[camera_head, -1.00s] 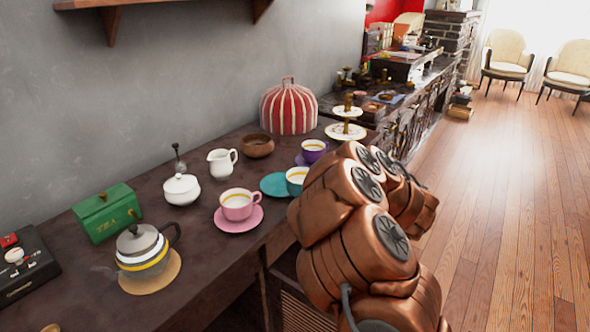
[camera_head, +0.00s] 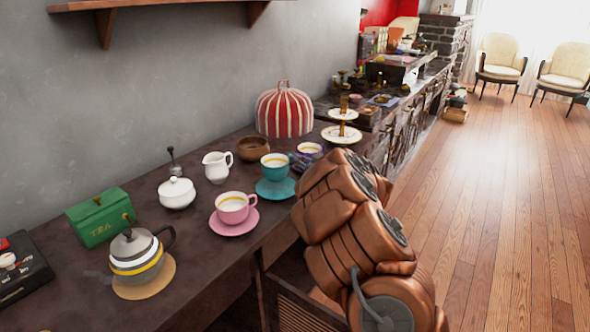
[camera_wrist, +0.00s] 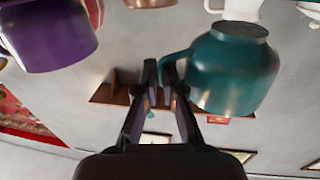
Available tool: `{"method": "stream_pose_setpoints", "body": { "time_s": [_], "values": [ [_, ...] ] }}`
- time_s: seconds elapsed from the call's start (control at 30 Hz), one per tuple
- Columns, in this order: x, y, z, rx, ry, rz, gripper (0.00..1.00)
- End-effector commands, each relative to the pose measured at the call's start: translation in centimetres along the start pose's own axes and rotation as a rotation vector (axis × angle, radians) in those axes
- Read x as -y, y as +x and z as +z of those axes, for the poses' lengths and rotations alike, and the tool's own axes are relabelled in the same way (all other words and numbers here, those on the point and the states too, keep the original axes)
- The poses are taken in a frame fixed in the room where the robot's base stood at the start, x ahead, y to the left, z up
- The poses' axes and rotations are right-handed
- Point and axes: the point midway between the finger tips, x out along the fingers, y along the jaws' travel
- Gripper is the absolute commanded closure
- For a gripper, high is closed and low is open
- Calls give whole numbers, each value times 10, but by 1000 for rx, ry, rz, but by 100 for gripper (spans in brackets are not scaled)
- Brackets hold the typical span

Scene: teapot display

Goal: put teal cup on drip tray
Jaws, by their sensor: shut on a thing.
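The teal cup (camera_head: 275,168) shows in the head view just above its teal saucer (camera_head: 268,194). It appears lifted, with a small gap below. In the wrist view the teal cup (camera_wrist: 235,72) fills the upper right, its base uppermost in the picture and its handle toward the jaws. My gripper (camera_wrist: 162,72) is shut on that handle. In the head view my gripper (camera_head: 297,162) is right of the cup, partly blending with the dark purple cup area behind. I cannot make out a drip tray for certain.
A pink cup (camera_head: 233,207) stands in front of the teal saucer. A purple cup (camera_wrist: 48,38) is close on the wrist view's left. A wooden bowl (camera_head: 253,149), white creamer (camera_head: 217,167) and striped dome (camera_head: 285,112) stand behind. A tiered stand (camera_head: 342,135) is to the right.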

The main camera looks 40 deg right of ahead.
Motion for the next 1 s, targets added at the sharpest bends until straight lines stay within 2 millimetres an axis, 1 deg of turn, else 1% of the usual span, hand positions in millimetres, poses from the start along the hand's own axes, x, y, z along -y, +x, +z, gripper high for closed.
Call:
{"method": "stream_pose_setpoints", "body": {
  "time_s": [0.03, 0.1, 0.3, 0.67, 0.7, 0.9, 0.93, 1.0],
  "values": [
    [0, -1, 13, 3, 3, 0, 100],
    [0, -1, 24, 3, 5, 0, 100],
    [0, -1, 31, 0, 3, 0, 100],
    [0, -1, 35, 0, 2, 0, 100],
    [0, -1, 35, 0, 2, 0, 91],
    [0, -1, 35, 1, 2, 0, 71],
    [0, -1, 35, 1, 2, 0, 68],
    [0, -1, 35, 1, 2, 0, 68]
  ]
}}
